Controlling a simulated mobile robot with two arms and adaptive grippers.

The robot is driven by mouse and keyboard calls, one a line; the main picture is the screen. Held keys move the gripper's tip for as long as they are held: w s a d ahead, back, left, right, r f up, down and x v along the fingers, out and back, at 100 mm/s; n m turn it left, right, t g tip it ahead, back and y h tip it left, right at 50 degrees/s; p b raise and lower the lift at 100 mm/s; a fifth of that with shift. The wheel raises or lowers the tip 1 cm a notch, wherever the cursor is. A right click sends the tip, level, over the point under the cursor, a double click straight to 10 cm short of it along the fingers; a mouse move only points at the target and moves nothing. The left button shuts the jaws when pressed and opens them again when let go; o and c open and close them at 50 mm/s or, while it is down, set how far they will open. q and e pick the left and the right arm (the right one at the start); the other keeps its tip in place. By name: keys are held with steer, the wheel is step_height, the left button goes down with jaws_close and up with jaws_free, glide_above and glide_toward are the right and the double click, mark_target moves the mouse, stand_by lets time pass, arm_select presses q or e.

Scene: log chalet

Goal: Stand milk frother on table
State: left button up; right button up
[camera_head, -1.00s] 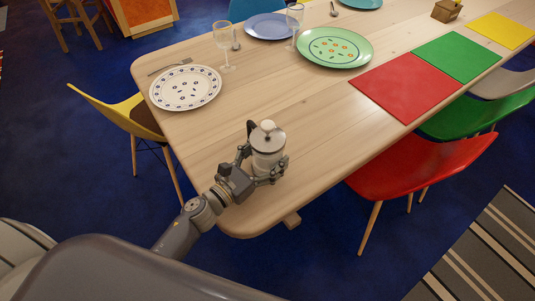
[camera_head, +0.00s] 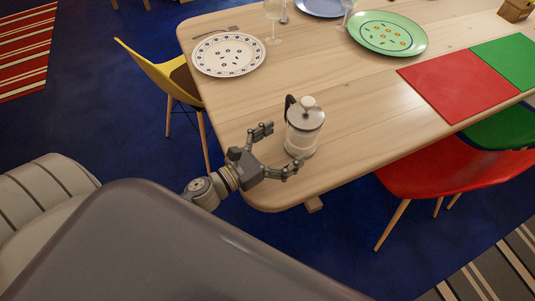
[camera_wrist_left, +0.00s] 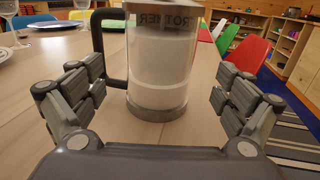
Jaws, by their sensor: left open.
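The milk frother (camera_head: 304,130) is a clear cylinder with a metal lid, a pale knob and a dark handle. It stands upright on the wooden table (camera_head: 250,100) near its front corner. In the left wrist view, the frother (camera_wrist_left: 162,60) shows white contents and the lettering "FROTHER"; its top is cut off. My left gripper (camera_head: 280,148) is open, its fingers spread on the near side of the frother, apart from it. In the left wrist view, the open fingers (camera_wrist_left: 160,100) flank the frother with gaps on both sides. My right gripper is not in view.
A white patterned plate (camera_head: 229,55) and a green plate (camera_head: 388,33) lie farther back on the table, with a wine glass (camera_head: 274,12) between. A red placemat (camera_head: 458,85) lies to the right. Yellow (camera_head: 165,75) and red chairs (camera_head: 440,167) stand at the sides.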

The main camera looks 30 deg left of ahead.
arm_select(q)
steer(key=b+v, duration=0.1)
steer(key=v, duration=0.4)
steer(key=shift+s+a, duration=0.15)
steer(key=shift+s, duration=0.25)
